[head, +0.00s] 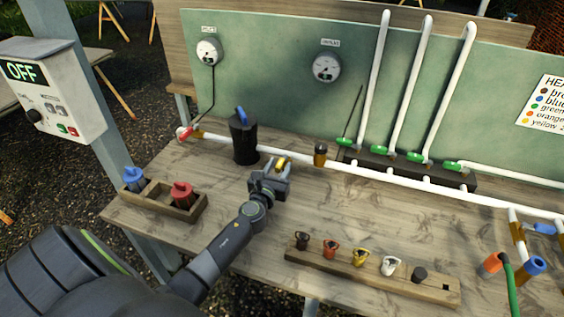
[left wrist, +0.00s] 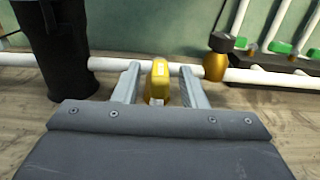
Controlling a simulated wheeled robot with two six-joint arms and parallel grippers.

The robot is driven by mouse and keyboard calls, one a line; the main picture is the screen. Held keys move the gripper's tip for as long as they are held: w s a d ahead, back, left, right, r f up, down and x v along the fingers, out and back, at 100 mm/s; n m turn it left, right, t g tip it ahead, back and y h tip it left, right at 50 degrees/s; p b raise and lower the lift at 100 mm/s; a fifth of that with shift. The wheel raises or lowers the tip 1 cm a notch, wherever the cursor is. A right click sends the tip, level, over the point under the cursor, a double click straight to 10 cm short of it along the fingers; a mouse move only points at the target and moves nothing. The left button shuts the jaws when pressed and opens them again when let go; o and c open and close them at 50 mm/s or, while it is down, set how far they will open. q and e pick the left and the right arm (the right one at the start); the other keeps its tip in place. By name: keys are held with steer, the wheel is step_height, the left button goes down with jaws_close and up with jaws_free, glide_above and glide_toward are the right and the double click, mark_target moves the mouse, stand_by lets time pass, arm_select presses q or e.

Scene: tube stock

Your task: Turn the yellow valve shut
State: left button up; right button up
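The yellow valve (head: 281,163) is on the white pipe (head: 350,175) that runs along the bench, to the right of the black cylinder. My left gripper (head: 275,174) is at the valve, and its fingers hide part of it. In the left wrist view, the yellow handle (left wrist: 159,82) stands between the two fingers (left wrist: 160,70), with a gap on each side. The fingers are apart and I see no contact. The handle appears to cross the pipe line in that view, but its exact angle is unclear. My right gripper is out of view.
A black cylinder (head: 244,140) with a blue handle stands close left of the gripper. A brown fitting (head: 320,155) is right along the pipe. A wooden rack (head: 375,273) with several small parts lies at the front. A control box (head: 50,90) reads OFF.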

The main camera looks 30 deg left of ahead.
mark_target(283, 159)
arm_select(q)
steer(key=shift+x, duration=1.6)
jaws_close()
